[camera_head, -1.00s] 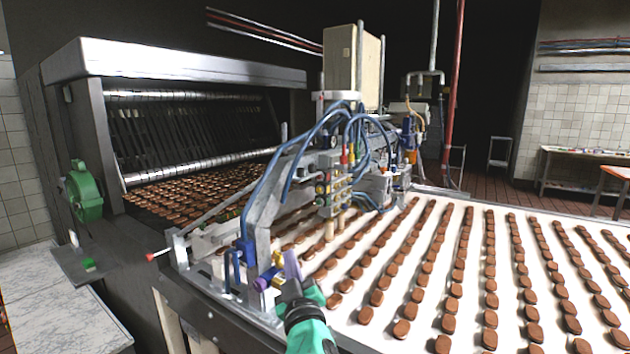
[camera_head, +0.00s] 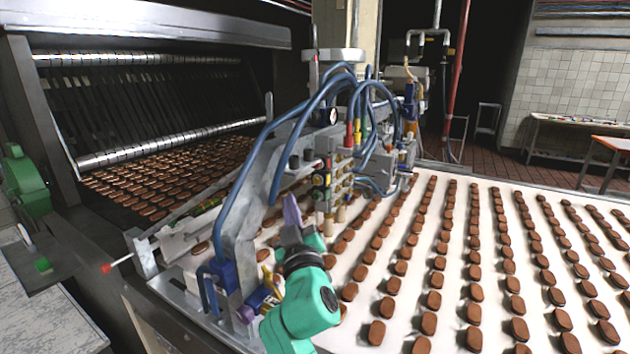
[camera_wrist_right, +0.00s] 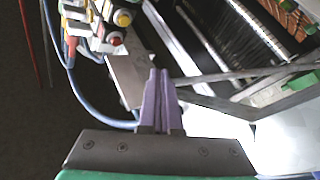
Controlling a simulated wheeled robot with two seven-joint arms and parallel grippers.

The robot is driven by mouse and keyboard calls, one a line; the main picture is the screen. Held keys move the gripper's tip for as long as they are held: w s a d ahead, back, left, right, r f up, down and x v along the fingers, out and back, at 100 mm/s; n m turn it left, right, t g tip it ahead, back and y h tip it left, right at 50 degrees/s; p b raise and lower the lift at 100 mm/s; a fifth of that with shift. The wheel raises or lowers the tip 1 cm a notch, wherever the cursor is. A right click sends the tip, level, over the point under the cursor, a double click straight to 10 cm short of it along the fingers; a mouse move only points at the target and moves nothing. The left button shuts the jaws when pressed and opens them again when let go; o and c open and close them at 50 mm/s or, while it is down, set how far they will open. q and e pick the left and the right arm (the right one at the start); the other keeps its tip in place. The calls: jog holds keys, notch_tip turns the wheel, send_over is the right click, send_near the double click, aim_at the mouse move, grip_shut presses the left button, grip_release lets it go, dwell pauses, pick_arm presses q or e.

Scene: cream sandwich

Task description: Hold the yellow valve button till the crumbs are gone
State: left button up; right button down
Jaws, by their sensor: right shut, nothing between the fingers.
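The yellow valve button (camera_wrist_right: 123,18) shows at the upper left of the right wrist view, with a red button (camera_wrist_right: 115,40) close by. In the head view the valve block (camera_head: 322,178) with its small coloured buttons stands at mid-picture on the machine. My right gripper (camera_head: 292,210) has purple fingers pressed together and empty. It is left of and below the valve block in the head view, apart from the buttons. The fingertips also show in the right wrist view (camera_wrist_right: 159,75). I cannot make out crumbs. My left gripper is out of view.
Blue hoses (camera_head: 262,150) arch over the machine close to my right gripper. Rows of brown biscuits lie on the white belt (camera_head: 455,200) to the right. A green motor (camera_head: 25,182) and a red-tipped rod (camera_head: 106,268) are at the left.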

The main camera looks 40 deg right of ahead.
aim_at(317, 181)
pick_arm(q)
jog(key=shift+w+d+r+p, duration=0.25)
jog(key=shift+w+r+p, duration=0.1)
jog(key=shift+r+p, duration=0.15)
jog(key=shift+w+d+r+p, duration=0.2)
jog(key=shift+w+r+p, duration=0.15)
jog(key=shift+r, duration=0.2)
pick_arm(e)
jog(key=w+d, duration=0.2)
jog(key=d, duration=0.5)
jog(key=shift+d, duration=0.3)
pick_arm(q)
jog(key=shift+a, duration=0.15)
pick_arm(e)
jog(key=shift+w+r, duration=0.1)
dwell(0.4)
jog(key=shift+w+d, duration=0.1)
jog(key=shift+d, duration=0.25)
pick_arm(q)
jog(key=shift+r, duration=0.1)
pick_arm(e)
jog(key=shift+w+d, duration=0.1)
jog(key=shift+d, duration=0.35)
dwell(0.4)
dwell(1.6)
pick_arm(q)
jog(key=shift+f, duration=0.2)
pick_arm(e)
jog(key=shift+s+a, duration=0.25)
jog(key=shift+a, duration=0.55)
